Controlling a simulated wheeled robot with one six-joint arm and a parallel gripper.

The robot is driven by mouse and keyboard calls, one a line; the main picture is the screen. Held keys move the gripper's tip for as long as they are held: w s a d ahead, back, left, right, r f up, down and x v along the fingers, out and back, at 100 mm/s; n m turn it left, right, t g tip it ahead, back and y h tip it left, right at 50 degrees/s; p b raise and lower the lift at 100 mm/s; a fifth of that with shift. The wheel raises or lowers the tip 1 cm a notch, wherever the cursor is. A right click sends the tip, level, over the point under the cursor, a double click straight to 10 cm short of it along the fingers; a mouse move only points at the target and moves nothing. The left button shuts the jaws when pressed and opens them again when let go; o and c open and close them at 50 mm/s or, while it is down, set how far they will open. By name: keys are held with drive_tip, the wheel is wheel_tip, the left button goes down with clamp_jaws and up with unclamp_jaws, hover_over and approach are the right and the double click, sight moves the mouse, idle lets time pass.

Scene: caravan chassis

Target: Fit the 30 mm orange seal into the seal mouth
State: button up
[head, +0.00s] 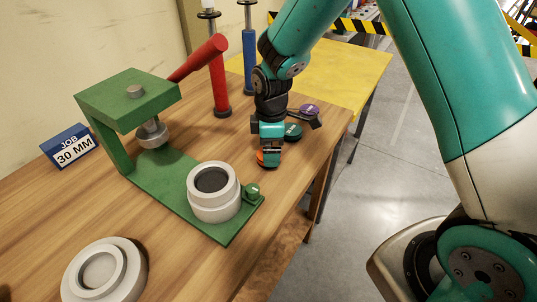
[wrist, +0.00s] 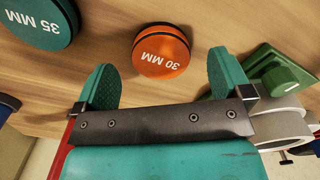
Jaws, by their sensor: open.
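The orange seal (wrist: 161,50), marked 30 MM, lies flat on the wooden bench. In the head view the orange seal (head: 261,160) is mostly hidden behind my gripper (head: 269,148). In the wrist view my gripper (wrist: 159,78) is open, with its two teal fingers apart and nothing between them touching the seal. The seal sits beyond the fingertips, roughly centred between them. The seal mouth appears to be the white round cup (head: 213,186) with a dark opening, standing on the green press base, left of and nearer than my gripper in the head view.
A teal seal marked 35 MM (wrist: 40,22) and a purple seal (head: 309,109) lie close by. The green press (head: 128,98) has a red lever (head: 205,58) and a green knob (head: 252,191). A white stepped ring (head: 104,272) and a "JOB 30 MM" sign (head: 70,147) stand left.

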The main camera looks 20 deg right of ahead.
drive_tip(key=shift+f, duration=1.5)
drive_tip(key=c, duration=1)
